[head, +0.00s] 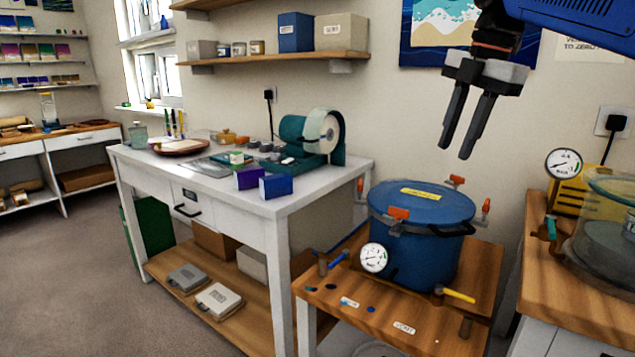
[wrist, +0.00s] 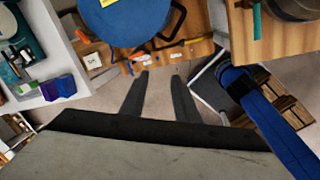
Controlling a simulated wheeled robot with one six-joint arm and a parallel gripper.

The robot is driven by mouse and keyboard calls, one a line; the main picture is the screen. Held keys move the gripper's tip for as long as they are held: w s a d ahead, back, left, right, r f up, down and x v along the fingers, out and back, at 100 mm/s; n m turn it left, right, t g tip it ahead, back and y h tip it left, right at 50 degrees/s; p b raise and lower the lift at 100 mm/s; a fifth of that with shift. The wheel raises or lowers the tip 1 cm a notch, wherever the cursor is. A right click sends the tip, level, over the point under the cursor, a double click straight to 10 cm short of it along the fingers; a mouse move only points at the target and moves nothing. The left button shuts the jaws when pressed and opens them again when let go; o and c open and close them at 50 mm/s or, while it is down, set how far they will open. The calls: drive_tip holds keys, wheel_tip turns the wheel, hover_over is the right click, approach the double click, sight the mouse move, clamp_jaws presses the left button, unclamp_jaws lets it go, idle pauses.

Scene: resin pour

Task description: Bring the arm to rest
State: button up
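My gripper (head: 457,149) hangs in the air at the upper right of the head view, above the blue pressure pot (head: 419,235), with its fingers pointing down. The fingers are apart and nothing shows between them. In the wrist view my gripper (wrist: 160,75) also shows two separate, empty fingers, with the floor and the pot's wooden stand beyond them. The blue pot shows at the top of the wrist view (wrist: 125,20). Its lid is on, with orange clamps around the rim and a gauge (head: 374,257) at its front.
A white workbench (head: 350,168) with a teal grinding machine (head: 318,135) and small purple and blue boxes stands at left. A clear chamber (head: 610,215) stands on a wooden-topped cabinet at right. A shelf (head: 285,58) runs along the wall. Floor at left is open.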

drive_tip(key=s+d+f+m+t, duration=0.1)
drive_tip(key=s+f+m, duration=0.5)
drive_tip(key=f, duration=0.5)
drive_tip(key=s+d+f+m+t+h, duration=0.1)
drive_tip(key=s+f+m, duration=0.6)
drive_tip(key=f, duration=0.5)
drive_tip(key=s+d+f+m+t, duration=0.1)
drive_tip(key=s+f+m, duration=0.6)
drive_tip(key=f+m, duration=0.3)
wheel_tip(320, 180, down, 2)
drive_tip(key=shift+f+m+h, duration=0.2)
drive_tip(key=shift+m+h, duration=0.1)
